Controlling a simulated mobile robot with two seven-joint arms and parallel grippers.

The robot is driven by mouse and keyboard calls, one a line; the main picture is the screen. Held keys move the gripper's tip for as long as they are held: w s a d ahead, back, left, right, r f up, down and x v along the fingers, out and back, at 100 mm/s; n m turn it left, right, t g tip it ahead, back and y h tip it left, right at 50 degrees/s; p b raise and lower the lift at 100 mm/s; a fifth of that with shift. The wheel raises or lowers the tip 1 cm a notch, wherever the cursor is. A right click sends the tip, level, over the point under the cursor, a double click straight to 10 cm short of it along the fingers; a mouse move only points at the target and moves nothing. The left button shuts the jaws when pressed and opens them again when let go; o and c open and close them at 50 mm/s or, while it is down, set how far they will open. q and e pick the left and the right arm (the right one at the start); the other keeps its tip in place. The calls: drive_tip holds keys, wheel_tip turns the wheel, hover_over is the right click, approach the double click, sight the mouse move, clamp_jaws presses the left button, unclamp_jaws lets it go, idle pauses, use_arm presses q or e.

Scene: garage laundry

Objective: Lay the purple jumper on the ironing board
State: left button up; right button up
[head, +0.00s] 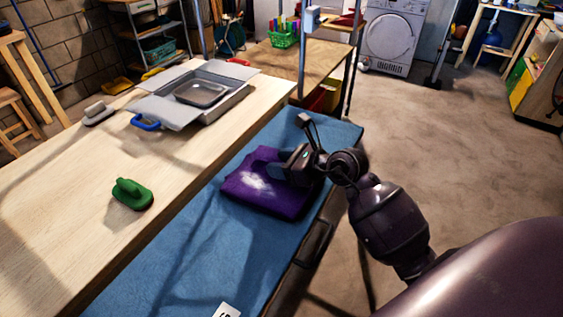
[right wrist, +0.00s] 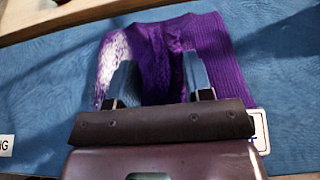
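The purple jumper (head: 262,196) lies as a compact, folded-looking bundle on the blue ironing board (head: 190,240), towards its far end. A pale patch shows on its left part. The jumper also fills the middle of the right wrist view (right wrist: 215,55), with a raised ridge in its centre. My right gripper (head: 280,170) is over the jumper's right part, pointing at it. In the right wrist view its two fingers (right wrist: 158,72) stand apart with jumper cloth seen between them. Whether the fingertips touch the cloth I cannot tell. My left gripper is not in view.
A wooden worktop (head: 70,200) runs along the board's left side, holding a green brush (head: 132,194), a grey brush (head: 98,113) and a grey tray (head: 200,95). A white label (head: 228,311) is at the board's near end. Open floor (head: 460,150) lies right.

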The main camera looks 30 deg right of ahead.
drive_tip(key=shift+r, duration=0.15)
drive_tip(key=p+v, duration=0.1)
drive_tip(key=v, duration=1.1)
idle(0.3)
